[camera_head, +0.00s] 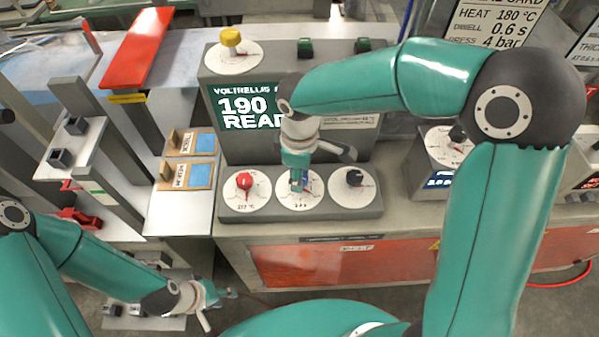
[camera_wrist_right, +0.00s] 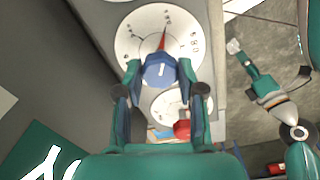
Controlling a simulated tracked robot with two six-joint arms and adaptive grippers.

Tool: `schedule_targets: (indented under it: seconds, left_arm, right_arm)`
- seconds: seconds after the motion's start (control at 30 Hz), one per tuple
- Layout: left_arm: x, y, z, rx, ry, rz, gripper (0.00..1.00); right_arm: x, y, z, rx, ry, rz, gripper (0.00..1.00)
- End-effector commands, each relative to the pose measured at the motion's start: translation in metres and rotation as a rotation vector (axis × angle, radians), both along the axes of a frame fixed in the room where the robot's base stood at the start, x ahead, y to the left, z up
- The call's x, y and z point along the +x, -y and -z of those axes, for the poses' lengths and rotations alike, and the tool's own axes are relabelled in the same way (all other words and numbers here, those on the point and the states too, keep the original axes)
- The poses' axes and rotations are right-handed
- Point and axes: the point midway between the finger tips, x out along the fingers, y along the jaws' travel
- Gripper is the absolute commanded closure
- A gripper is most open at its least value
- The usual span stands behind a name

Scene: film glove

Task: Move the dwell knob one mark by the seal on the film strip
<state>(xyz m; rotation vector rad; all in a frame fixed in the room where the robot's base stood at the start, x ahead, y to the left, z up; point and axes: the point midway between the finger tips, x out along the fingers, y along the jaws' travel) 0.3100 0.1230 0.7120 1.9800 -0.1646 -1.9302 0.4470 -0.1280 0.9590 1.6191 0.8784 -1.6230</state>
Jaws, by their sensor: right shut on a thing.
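The control panel (camera_head: 230,207) carries three dials in a row. My right gripper (camera_head: 299,188) points down at the middle dial (camera_head: 285,203). In the right wrist view its fingers (camera_wrist_right: 159,76) are shut on the sides of a blue knob (camera_wrist_right: 158,70), whose red pointer lies over the white dial (camera_wrist_right: 130,45). The dial's small marks are too blurred to read. My left gripper (camera_head: 218,308) is open and empty, low in front of the bench. I cannot make out a sealed film strip for certain.
A red knob (camera_head: 244,181) sits left of the middle dial and a black knob (camera_head: 354,177) right of it. The display (camera_head: 240,110) reads 190. A card (camera_head: 493,22) lists heat 180, dwell 0.6 s, press 4 bar. Two trays with blue pads (camera_head: 200,175) lie left.

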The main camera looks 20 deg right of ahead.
Motion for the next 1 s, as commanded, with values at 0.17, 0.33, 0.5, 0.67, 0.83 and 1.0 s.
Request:
schedule_targets:
  seconds: [0.17,0.33,0.5,0.67,0.83,1.0]
  left_arm:
    - [0.000,0.000,0.000,0.000,0.000,0.000,0.60]
    - [0.000,0.000,0.000,0.000,0.000,0.000,0.60]
    - [0.000,0.000,-0.001,0.000,0.000,0.000,0.60]
    - [0.000,0.000,-0.001,0.000,0.000,0.000,0.60]
    - [0.000,0.000,-0.001,0.000,0.000,0.000,0.60]
    - [0.000,0.000,-0.001,0.000,0.000,0.000,0.60]
  right_arm:
    - [0.002,0.000,-0.001,0.001,0.007,0.001,0.36]
    - [0.001,0.000,-0.001,0.001,0.004,0.001,0.36]
    - [0.001,0.000,-0.002,0.001,0.003,0.001,0.36]
    - [0.002,0.000,-0.015,0.001,0.006,0.001,0.36]
    - [0.002,-0.001,-0.045,0.003,0.009,0.001,0.36]
    - [0.002,-0.001,-0.080,0.003,0.008,0.001,0.36]
